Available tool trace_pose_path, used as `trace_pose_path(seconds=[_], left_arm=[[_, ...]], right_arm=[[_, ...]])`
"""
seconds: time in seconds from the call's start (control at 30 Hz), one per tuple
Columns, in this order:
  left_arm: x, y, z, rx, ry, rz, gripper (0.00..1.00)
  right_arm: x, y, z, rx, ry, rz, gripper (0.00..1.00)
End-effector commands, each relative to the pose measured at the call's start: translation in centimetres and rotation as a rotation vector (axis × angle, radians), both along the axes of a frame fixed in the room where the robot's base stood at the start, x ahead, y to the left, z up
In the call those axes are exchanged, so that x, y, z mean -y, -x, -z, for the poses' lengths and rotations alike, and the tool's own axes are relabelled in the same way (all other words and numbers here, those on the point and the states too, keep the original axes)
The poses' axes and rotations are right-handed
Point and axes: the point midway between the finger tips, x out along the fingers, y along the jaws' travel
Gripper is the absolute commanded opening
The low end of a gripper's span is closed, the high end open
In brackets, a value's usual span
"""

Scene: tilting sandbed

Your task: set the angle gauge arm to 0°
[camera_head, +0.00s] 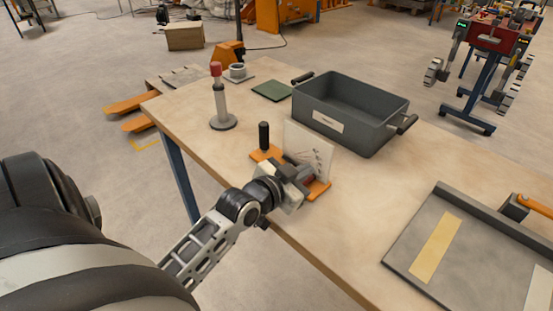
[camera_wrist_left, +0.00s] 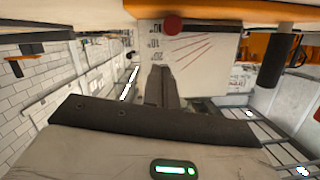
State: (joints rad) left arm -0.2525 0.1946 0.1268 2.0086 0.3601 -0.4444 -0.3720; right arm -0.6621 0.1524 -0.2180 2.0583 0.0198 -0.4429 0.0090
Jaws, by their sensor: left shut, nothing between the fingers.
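The angle gauge is a white upright plate (camera_head: 312,147) with fine markings on an orange base (camera_head: 319,189) near the table's front edge. A black upright handle (camera_head: 264,136) stands at the base's left end; it also shows in the left wrist view (camera_wrist_left: 278,60). In that view the plate (camera_wrist_left: 215,50) carries red lines and small dark figures, too small to read surely. A round red knob (camera_wrist_left: 172,24) sits in front of the plate. I cannot make out the gauge arm's angle. My left gripper (camera_head: 303,178) is shut and empty, close in front of the plate, its fingers (camera_wrist_left: 160,76) below the knob in the wrist picture.
A grey bin (camera_head: 345,118) stands behind the gauge. A red-topped post (camera_head: 219,105) stands to its left, with a green pad (camera_head: 271,90) and a cup (camera_head: 237,71) farther back. A grey tray (camera_head: 402,250) lies at the right. Bare tabletop lies between gauge and tray.

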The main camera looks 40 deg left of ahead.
Motion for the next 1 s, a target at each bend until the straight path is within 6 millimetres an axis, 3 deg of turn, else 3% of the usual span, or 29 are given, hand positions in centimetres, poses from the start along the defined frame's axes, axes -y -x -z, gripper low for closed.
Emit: trace_pose_path(seconds=[0.03, 0.1, 0.3, 0.43, 0.6, 0.87, 1.0], left_arm=[[0.2, 0.0, -2.0, -0.001, 0.0, 0.002, 0.0], [0.1, 2.0, -1.0, -0.005, -0.003, 0.001, 0.0], [0.0, 6.4, -2.1, -0.003, -0.002, 0.002, 0.0], [-0.1, 8.3, -2.6, -0.003, -0.002, 0.001, 0.0], [-0.2, 9.5, -3.1, 0.0, 0.0, 0.001, 0.0], [-0.1, 9.7, -3.1, -0.005, 0.001, 0.002, 0.0], [1.4, 10.3, -1.3, -0.115, 0.018, 0.019, 0.0]], right_arm=[[0.2, 0.0, -1.5, -0.005, 0.013, 0.0, 0.0], [0.2, 0.0, -0.4, -0.002, 0.011, 0.0, 0.0], [0.1, 0.1, -0.2, -0.003, 0.007, 0.001, 0.0], [0.1, 0.1, -0.2, -0.004, 0.006, 0.001, 0.0], [0.1, 0.1, -0.2, -0.003, 0.004, 0.001, 0.0], [0.1, 0.1, -0.2, -0.004, 0.005, 0.001, 0.0], [0.1, 0.1, -0.2, -0.004, 0.005, 0.001, 0.0]])
